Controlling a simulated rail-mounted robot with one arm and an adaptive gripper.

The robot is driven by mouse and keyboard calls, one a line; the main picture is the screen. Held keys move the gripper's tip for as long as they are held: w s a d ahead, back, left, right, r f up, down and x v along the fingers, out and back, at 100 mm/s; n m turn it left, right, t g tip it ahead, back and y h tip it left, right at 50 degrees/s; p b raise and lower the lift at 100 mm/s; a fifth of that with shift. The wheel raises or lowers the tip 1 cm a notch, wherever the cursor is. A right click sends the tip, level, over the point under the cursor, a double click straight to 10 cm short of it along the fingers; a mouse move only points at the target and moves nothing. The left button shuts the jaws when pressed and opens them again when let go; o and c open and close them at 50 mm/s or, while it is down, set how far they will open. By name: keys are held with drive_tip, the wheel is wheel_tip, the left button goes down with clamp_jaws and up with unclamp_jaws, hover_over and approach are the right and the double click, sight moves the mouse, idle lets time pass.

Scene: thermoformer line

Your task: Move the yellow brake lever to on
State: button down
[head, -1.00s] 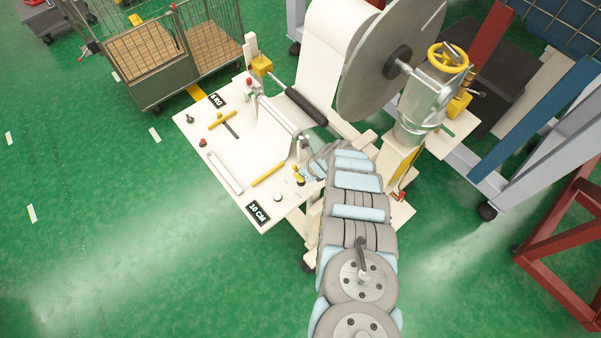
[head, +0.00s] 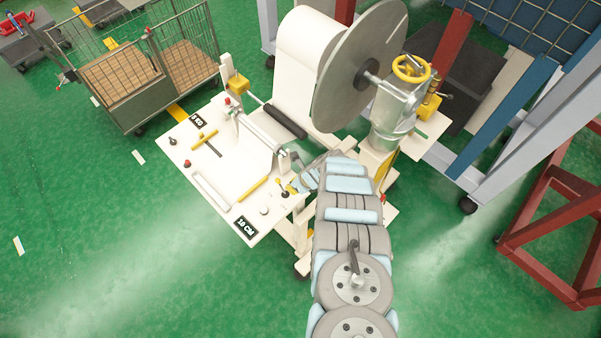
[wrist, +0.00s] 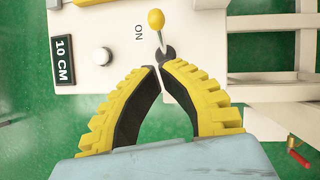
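The yellow brake lever shows in the wrist view as a yellow ball knob (wrist: 156,18) on a thin pale rod, which rises from a dark pivot on the white panel. The rod leans slightly left, and the ON marking (wrist: 139,33) lies left of it. My gripper (wrist: 160,69) has its yellow ribbed fingers curved together, tips almost touching, with nothing visible held. The tips lie just below the lever's pivot in the picture; contact cannot be told.
The white panel (head: 222,205) carries a 10 CM display (head: 245,228), a round button (wrist: 101,56), yellow bars and a red button. A large film roll with a grey disc (head: 360,65) and a yellow handwheel (head: 411,69) stand behind. A mesh cart (head: 140,75) stands left.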

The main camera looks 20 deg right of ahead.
wheel_tip(320, 180, up, 9)
drive_tip(key=s+d, duration=0.1)
drive_tip(key=d, duration=0.1)
drive_tip(key=shift+s, duration=0.15)
idle(0.6)
drive_tip(key=shift+f, duration=0.15)
idle(0.7)
